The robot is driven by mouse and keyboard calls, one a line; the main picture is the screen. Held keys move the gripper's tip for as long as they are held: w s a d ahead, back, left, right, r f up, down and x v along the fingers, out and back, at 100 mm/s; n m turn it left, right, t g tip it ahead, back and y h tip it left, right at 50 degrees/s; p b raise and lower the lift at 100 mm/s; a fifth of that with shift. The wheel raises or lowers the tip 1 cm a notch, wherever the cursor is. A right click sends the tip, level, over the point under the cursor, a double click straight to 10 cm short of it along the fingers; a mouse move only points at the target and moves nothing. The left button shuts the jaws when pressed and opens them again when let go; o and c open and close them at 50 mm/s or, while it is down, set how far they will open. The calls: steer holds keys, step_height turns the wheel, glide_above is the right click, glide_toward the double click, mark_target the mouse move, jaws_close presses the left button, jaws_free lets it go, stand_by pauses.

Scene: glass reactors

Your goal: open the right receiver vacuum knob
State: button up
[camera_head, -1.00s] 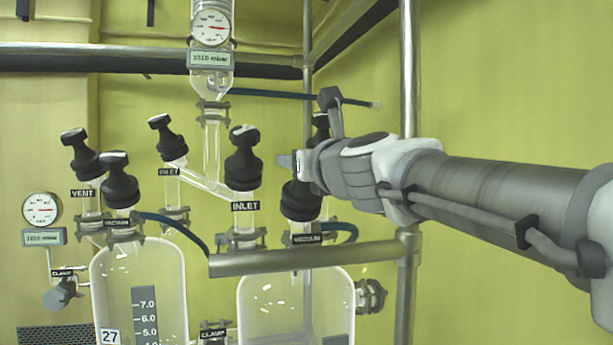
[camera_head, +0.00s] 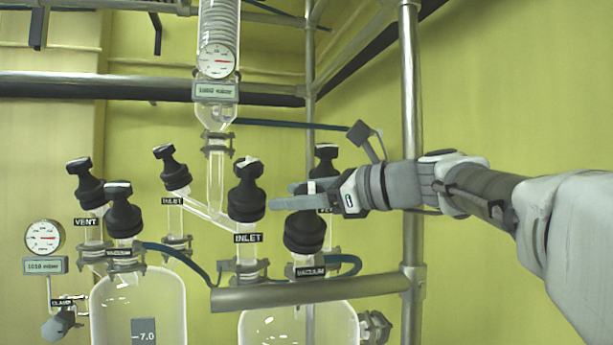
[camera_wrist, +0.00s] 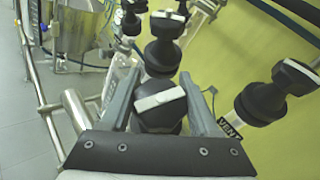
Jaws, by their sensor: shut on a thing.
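The right receiver vacuum knob (camera_head: 305,234) is black with a white bar on top, above the label VACUUM on the right glass receiver (camera_head: 295,322). My gripper (camera_head: 287,197) comes in from the right at its top and is shut on it. In the wrist view the knob (camera_wrist: 158,120) sits between the two fingers of my gripper (camera_wrist: 160,75), its white bar lying slantwise across. In the head view the fingers hide the knob's upper part.
The INLET knob (camera_head: 247,190) stands close left of my fingertips. The VENT knob (camera_head: 327,162) is just behind, and shows at right in the wrist view (camera_wrist: 275,95). A metal rail (camera_head: 310,292) crosses below; an upright post (camera_head: 411,130) stands behind my arm.

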steer(key=n+g+p, duration=0.2)
steer(key=p, duration=0.1)
steer(key=n+g+p, duration=0.1)
steer(key=shift+s+a+r+g+p, duration=0.1)
steer(key=shift+s+g+p, duration=0.15)
steer(key=shift+g+p, duration=0.05)
steer(key=shift+s+f+n+g+p, duration=0.1)
steer(key=shift+f+n+g+p, duration=0.1)
steer(key=shift+n+g+p, duration=0.35)
steer(key=shift+f, duration=0.1)
steer(key=o, duration=1.4)
steer(key=p+v, duration=0.1)
steer(key=v, duration=1)
steer(key=p+v, duration=0.1)
steer(key=v, duration=0.5)
steer(key=shift+s+f+p, duration=0.15)
steer(key=shift+f+p, duration=0.05)
steer(key=shift+p, duration=0.1)
